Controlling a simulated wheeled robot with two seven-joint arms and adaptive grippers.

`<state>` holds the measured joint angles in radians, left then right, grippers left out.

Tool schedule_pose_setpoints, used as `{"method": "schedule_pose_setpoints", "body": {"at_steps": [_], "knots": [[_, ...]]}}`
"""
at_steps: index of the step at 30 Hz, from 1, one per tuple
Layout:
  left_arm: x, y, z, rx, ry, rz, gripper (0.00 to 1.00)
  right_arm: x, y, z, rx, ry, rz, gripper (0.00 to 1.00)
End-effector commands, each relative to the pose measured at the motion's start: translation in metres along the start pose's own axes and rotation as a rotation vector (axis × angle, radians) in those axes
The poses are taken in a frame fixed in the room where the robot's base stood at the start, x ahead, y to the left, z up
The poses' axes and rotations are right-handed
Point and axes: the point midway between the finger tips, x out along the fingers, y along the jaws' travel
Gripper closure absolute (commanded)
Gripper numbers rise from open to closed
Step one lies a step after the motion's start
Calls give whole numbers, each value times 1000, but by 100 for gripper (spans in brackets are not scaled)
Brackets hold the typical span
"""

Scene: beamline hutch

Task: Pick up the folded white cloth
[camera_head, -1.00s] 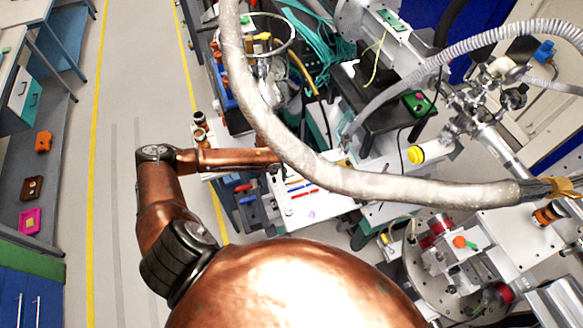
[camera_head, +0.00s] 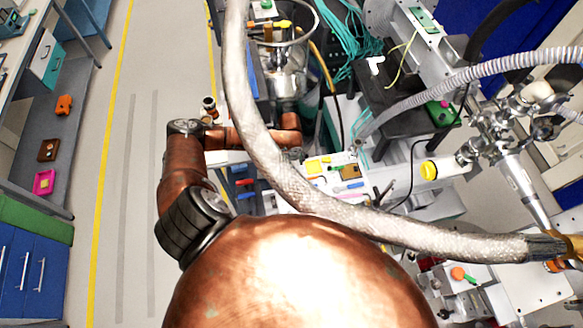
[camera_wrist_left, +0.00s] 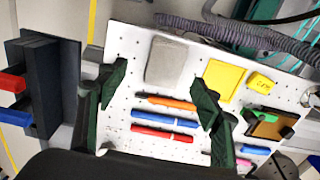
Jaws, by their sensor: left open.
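A pale grey, soft-edged rectangle (camera_wrist_left: 164,62) lies on a white perforated board (camera_wrist_left: 130,35) in the left wrist view. It looks like the folded cloth, though it shows grey rather than clear white. My left gripper (camera_wrist_left: 160,75) is open and empty, its two dark green fingers spread on either side of the cloth's near end in the picture. I cannot tell the height between fingers and board. In the head view I cannot make out the cloth; a thick hose crosses in front of the left wrist. My right gripper is in neither view now.
Orange, blue and red markers (camera_wrist_left: 165,115) lie just below the cloth. A yellow pad (camera_wrist_left: 223,80) and a small yellow block (camera_wrist_left: 261,82) lie right of it. A dark rack (camera_wrist_left: 45,80) stands left. A ribbed hose (camera_wrist_left: 225,32) runs behind the board. The thick hose (camera_head: 300,195) hangs over the bench.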

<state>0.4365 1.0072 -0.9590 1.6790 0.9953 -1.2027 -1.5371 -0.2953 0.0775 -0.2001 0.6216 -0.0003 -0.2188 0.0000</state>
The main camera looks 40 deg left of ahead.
Motion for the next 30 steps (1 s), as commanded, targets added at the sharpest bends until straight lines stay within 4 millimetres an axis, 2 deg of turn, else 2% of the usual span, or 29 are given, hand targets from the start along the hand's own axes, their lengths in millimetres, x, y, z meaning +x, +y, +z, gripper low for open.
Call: {"method": "schedule_pose_setpoints", "body": {"at_steps": [1, 3, 6, 8, 13, 17, 23, 30], "knots": [[6, -3, -1, 1, 2, 1, 40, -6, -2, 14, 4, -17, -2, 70], [16, -5, 0, 0, 1, -1, 40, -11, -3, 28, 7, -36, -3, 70], [30, -4, 0, -1, 1, -1, 40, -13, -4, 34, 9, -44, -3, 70], [37, -3, 1, -1, 1, 1, 40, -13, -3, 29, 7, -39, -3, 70], [43, -2, 2, -2, -1, 0, 40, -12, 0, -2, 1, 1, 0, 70], [43, -2, 2, -2, -1, -1, 40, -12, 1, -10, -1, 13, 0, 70], [42, -1, 2, -3, -1, -1, 53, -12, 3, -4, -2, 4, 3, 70], [42, -1, 2, -3, -1, -1, 69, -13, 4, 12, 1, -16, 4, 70]]}}
